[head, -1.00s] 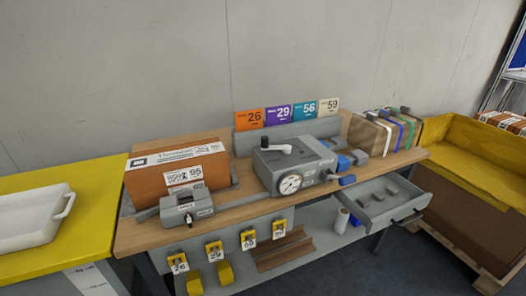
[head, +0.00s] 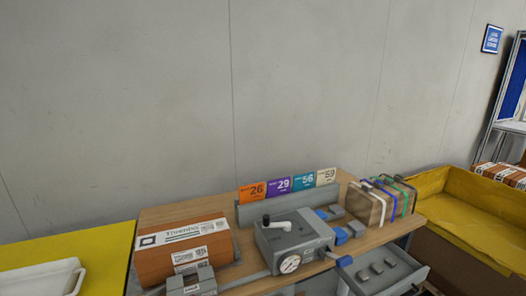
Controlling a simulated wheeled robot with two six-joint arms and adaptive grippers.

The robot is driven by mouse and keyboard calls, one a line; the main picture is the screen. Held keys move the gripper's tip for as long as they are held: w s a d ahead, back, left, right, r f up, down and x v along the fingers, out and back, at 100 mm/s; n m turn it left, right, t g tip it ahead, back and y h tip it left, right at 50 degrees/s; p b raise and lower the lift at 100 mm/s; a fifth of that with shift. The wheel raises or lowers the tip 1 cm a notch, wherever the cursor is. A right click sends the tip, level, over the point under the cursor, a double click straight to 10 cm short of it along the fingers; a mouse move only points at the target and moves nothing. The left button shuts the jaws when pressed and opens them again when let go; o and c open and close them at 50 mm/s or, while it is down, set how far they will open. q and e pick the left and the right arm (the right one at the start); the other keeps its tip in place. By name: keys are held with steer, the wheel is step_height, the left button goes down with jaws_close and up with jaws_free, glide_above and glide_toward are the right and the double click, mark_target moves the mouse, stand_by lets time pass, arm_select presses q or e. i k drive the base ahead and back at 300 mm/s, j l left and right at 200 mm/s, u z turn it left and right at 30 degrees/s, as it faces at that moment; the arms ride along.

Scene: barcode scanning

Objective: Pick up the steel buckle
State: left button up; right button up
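Several small grey metal pieces lie in the open grey drawer (head: 405,275) at the lower right of the head view. One grey piece (head: 376,267) lies near the middle of the drawer. They may be buckles, but they are too small to tell which is the steel buckle. Neither of my grippers is in view.
On the wooden bench stand a brown labelled box (head: 165,264), a grey clamp-like device (head: 190,280) and a grey machine with a dial (head: 295,232). Numbered cards (head: 278,186) stand behind. Strapped brown packs (head: 365,206) and a yellow-lined crate (head: 455,215) are right.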

mark_target(361, 275)
steer(key=l+z, duration=0.1)
steer(key=z, duration=1.15)
